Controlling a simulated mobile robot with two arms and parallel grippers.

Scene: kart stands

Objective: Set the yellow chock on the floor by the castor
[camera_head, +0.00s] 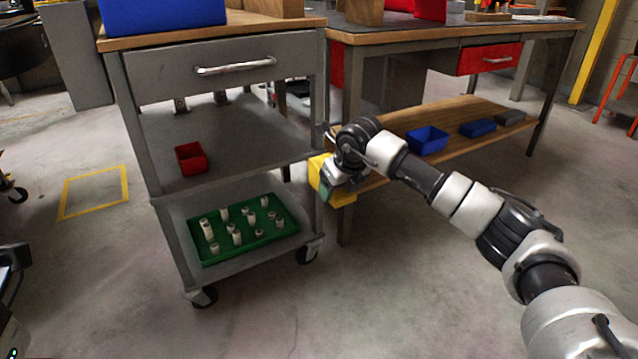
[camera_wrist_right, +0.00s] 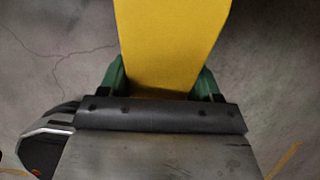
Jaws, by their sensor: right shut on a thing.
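The yellow chock (camera_head: 318,178) is held in my right gripper (camera_head: 332,188), in the air beside the cart's right front post. In the right wrist view the chock (camera_wrist_right: 172,45) fills the space between the green fingertips of the gripper (camera_wrist_right: 163,80), which are shut on it. Bare floor shows behind it there. The cart's castors are black: one at the right (camera_head: 309,253) and one at the front (camera_head: 204,296). The chock is above the right castor, apart from it. My left gripper is not in view.
The grey cart (camera_head: 237,265) carries a green tray (camera_head: 252,241) with several white pieces and a red bin (camera_head: 190,158). A workbench with a wooden lower shelf (camera_head: 465,118) stands behind my right arm. The concrete floor (camera_head: 360,300) in front is clear.

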